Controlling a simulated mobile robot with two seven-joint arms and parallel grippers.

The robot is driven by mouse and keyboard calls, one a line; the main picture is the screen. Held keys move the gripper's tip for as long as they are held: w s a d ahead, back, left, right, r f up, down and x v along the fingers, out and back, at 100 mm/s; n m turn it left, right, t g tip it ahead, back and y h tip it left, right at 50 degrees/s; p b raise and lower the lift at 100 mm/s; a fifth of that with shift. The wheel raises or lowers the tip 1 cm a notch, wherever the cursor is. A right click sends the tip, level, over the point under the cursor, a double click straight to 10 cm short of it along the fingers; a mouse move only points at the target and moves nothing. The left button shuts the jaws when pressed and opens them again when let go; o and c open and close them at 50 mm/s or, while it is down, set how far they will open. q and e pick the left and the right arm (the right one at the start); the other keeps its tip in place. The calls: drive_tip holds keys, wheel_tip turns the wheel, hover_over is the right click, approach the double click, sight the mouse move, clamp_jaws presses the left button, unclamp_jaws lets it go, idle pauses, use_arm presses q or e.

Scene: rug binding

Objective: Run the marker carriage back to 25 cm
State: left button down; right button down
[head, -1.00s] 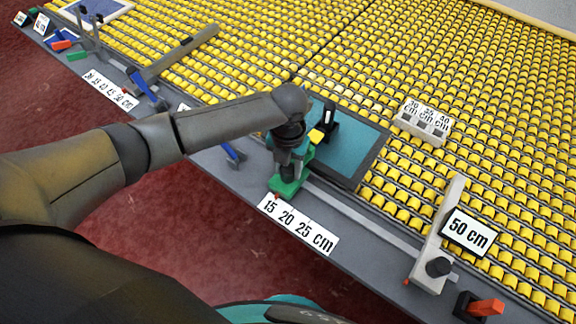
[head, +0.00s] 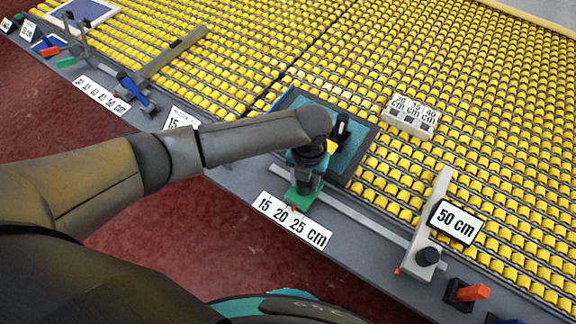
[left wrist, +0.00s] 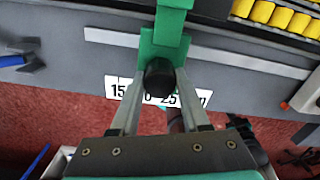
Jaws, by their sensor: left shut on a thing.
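The green marker carriage (head: 299,198) sits on the rail along the grey front edge, below my left wrist. It also shows in the left wrist view (left wrist: 164,42), with a dark round knob (left wrist: 160,78). My left gripper (head: 306,178) is shut on the carriage's knob, a finger on each side in the left wrist view (left wrist: 160,95). The small red pointer (head: 291,209) stands near the 20 mark of the 15-20-25 cm label (head: 312,234), short of the 25. The exact reading cannot be told. The knob partly hides the 20 in the wrist view.
A teal plate (head: 356,155) lies behind the carriage on the yellow rollers (head: 430,60). A stop bar with a 50 cm sign (head: 457,222) stands farther right. The rail (head: 365,220) between carriage and stop bar looks clear. A blue-handled clamp (head: 132,90) is at the left.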

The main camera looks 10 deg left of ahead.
use_arm(q)
drive_tip(key=shift+s+d, duration=0.35)
drive_tip(key=shift+d, duration=0.55)
drive_tip(key=shift+s+d, duration=0.3)
drive_tip(key=shift+d, duration=0.55)
drive_tip(key=shift+c, duration=2.1)
unclamp_jaws()
drive_tip(key=shift+d, duration=0.1)
drive_tip(key=shift+o, duration=0.2)
drive_tip(key=shift+w+r+p, duration=0.1)
drive_tip(key=shift+r+p, duration=0.25)
drive_tip(key=shift+r, duration=0.2)
wheel_tip(320, 180, up, 14)
drive_tip(key=p, duration=0.1)
drive_tip(key=shift+p, duration=0.4)
